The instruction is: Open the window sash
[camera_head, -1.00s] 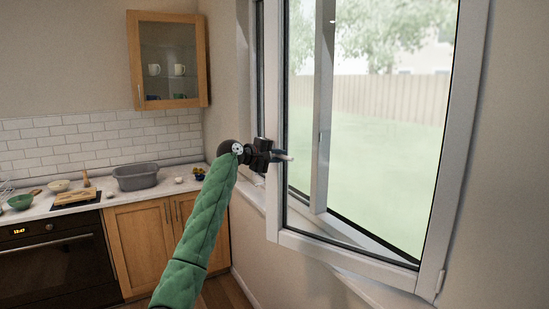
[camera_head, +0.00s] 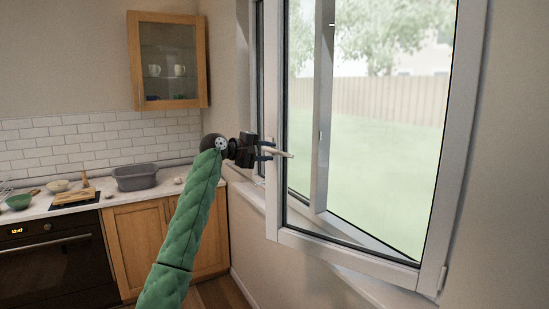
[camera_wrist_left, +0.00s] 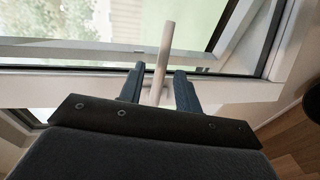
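The window sash (camera_head: 352,262) has a white frame and stands swung inward at an angle, with its hinge side at the right. Its pale handle (camera_head: 279,154) sticks out from the left upright. My left gripper (camera_head: 271,151) is at the handle, its two dark fingers apart. In the left wrist view the handle (camera_wrist_left: 163,50) passes between the open fingers (camera_wrist_left: 158,84), with a gap on each side. My right gripper is not in view.
The white sill (camera_head: 247,192) runs under the window. A counter (camera_head: 120,191) at the left bears a grey basin (camera_head: 136,178) and bowls, above an oven (camera_head: 58,262). A glass-front cabinet (camera_head: 133,62) hangs on the wall. Open room lies inside the sash.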

